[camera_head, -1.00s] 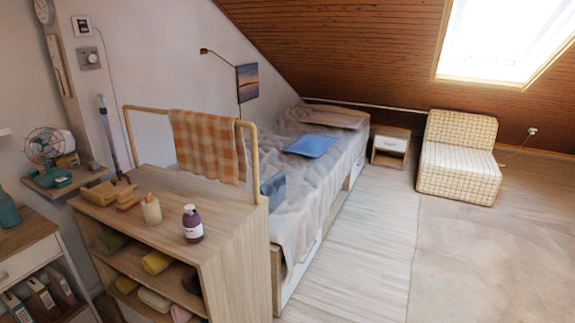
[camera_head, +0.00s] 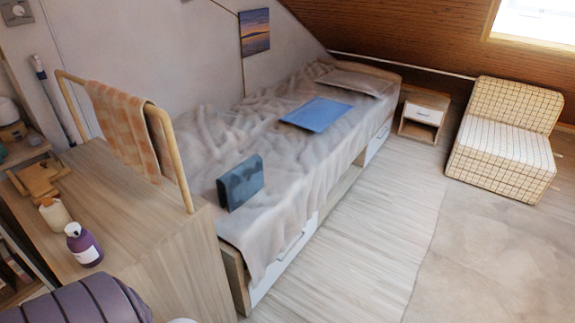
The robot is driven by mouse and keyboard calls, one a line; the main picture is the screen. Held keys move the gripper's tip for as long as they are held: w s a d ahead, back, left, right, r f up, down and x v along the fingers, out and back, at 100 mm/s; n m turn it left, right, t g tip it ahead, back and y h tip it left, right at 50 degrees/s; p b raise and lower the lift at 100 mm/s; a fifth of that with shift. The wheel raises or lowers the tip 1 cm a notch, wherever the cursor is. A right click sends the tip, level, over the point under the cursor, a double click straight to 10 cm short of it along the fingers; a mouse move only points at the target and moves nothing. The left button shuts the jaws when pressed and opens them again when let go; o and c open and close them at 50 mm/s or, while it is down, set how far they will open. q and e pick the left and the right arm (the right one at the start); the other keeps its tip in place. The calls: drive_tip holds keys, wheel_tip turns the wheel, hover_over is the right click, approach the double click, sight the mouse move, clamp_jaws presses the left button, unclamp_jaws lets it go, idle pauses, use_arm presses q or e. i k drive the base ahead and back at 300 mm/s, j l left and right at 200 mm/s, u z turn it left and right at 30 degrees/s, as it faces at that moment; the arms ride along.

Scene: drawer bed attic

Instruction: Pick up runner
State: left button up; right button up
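I cannot tell for sure which thing is the runner. An orange and cream checked cloth (camera_head: 122,122) hangs over the wooden rail at the end of the shelf unit. A purple-grey, ribbed, rolled-looking thing (camera_head: 80,300) fills the bottom left corner, very near the camera; its lower part is cut off. I cannot tell whether it is held. A small white shape (camera_head: 183,320) shows beside it at the bottom edge. No fingers of my left or right gripper are seen.
The shelf unit's wooden top (camera_head: 125,205) holds a purple bottle (camera_head: 84,246), a cream bottle (camera_head: 55,217) and wooden pieces (camera_head: 38,181). The bed (camera_head: 225,135) carries a dark blue case (camera_head: 240,183) and a blue folder (camera_head: 315,113). The floor (camera_head: 385,225) right of it is clear.

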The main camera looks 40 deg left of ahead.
sight(235, 188)
drive_tip(key=i+u, duration=0.15)
drive_tip(key=i, duration=0.3)
drive_tip(key=i+l+u, duration=0.15)
drive_tip(key=i, duration=0.3)
drive_tip(key=i+l+u, duration=0.15)
drive_tip(key=i, duration=0.3)
